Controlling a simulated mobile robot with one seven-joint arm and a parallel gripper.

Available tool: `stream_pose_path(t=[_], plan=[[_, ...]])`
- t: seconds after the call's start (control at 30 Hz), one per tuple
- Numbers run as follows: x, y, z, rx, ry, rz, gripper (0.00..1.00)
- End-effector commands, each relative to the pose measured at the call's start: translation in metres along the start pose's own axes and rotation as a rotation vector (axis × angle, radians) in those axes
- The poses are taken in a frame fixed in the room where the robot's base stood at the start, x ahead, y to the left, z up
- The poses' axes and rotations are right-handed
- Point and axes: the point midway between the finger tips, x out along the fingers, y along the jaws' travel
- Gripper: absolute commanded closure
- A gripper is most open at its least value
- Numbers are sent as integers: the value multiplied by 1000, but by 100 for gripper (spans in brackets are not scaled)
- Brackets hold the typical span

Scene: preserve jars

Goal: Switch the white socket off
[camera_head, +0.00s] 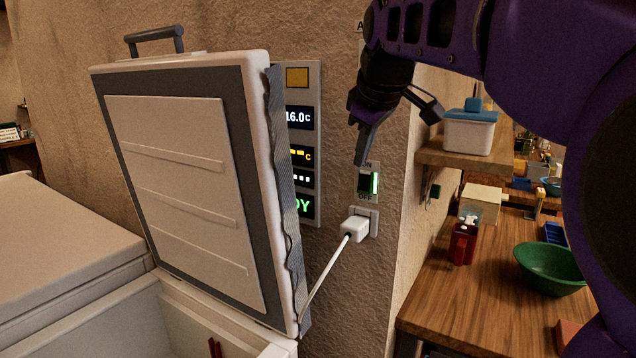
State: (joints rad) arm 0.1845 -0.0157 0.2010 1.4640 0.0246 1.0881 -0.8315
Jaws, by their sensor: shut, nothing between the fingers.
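The white socket (372,222) is on the stone wall with a white plug (354,229) in it. A white cord runs from the plug down to the left, toward the open chest. Above the socket is a dark rocker switch (366,184), with ON above it, OFF below it and a lit green strip at its right side. My gripper (361,160) is shut and empty, pointing down. Its tips appear just above the switch and cover part of the ON label. I cannot tell whether they touch the wall.
A white chest freezer with its lid (180,180) raised stands at the left. A display panel (302,150) on the wall reads 16.0C. At the right, a shelf holds a blue-lidded box (470,135), and a wooden counter (455,300) holds a green bowl (552,268) and a red item (463,243).

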Motion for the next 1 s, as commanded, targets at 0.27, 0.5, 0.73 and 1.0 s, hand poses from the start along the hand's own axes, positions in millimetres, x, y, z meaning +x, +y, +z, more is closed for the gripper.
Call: stream_pose_path(t=[0.27, 0.5, 0.73, 1.0], plan=[[5, -1, 0, -1, -1, -2, 100], [43, -1, 1, -1, -2, -5, 100], [92, -1, 0, -1, -2, -4, 100], [118, 25, 1, 0, 0, -1, 100]])
